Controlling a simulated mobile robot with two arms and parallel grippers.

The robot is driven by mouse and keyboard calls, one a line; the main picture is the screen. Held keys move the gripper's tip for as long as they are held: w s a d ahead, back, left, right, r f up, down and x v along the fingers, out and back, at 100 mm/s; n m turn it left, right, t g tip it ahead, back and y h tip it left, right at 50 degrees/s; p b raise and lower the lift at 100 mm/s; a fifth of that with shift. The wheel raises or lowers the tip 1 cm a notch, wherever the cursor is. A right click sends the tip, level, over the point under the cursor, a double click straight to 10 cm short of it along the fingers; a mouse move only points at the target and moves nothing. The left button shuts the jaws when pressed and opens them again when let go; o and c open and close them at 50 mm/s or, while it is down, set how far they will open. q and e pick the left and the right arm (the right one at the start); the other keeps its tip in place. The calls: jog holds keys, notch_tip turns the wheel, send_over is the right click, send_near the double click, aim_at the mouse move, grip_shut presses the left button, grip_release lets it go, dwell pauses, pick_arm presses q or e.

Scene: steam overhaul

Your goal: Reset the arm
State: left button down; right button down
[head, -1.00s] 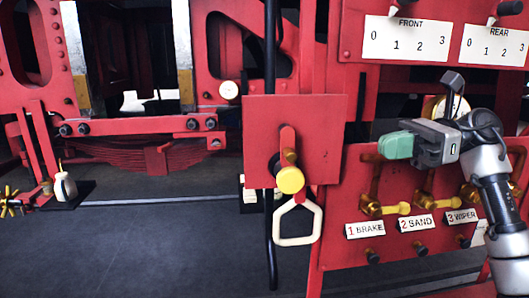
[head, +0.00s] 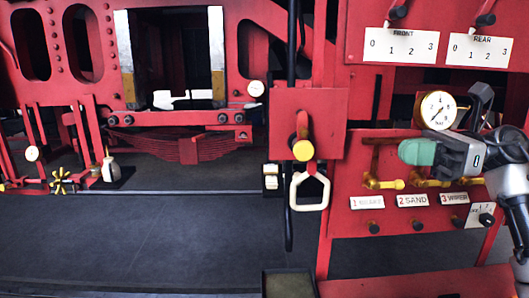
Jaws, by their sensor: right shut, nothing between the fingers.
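My right gripper (head: 412,152) comes in from the right on its grey and white arm. Its green fingertips are closed together with nothing between them. It is in front of the red valve panel (head: 345,222), above the brass levers and the BRAKE and SAND labels. It hides parts of the pipes behind it. I cannot tell the exact gap between gripper and panel. My left gripper is not in view.
A pressure gauge (head: 437,110) is just above my right gripper. Brass levers (head: 384,183) stick out below it. A yellow-knobbed handle (head: 303,150) and a white hanging loop (head: 310,190) are to the left. The dark floor (head: 150,240) is clear at lower left.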

jog(key=w+a+f+m+t+h, duration=0.2)
jog(key=f+m+t, duration=0.5)
jog(key=m+t, duration=0.6)
jog(key=w+a+f+m+t+h, duration=0.1)
jog(key=w+f+m+t+h, duration=0.2)
jog(key=f+m+t, duration=0.95)
jog(key=s+d+f+m+g+h, duration=0.1)
jog(key=s+f+m+g+h, duration=0.25)
jog(key=f+m+h, duration=0.5)
jog(key=s+d+f+m+g+h, duration=0.1)
jog(key=s+f+m+g+h, duration=0.3)
jog(key=m, duration=0.7)
jog(key=s+a+f+m+g, duration=0.1)
jog(key=s+f+m+g, duration=0.2)
jog(key=s+f+g, duration=0.7)
jog(key=s+a+f+m+g, duration=0.2)
jog(key=s+f+m+g, duration=0.25)
jog(key=s, duration=0.95)
notch_tip(320, 180, down, 27)
jog(key=n, duration=0.1)
jog(key=s+d+f+g, duration=0.2)
jog(key=s+d+f, duration=0.1)
jog(key=s+f, duration=1.3)
jog(key=shift+s+d, duration=0.15)
jog(key=shift+s, duration=0.2)
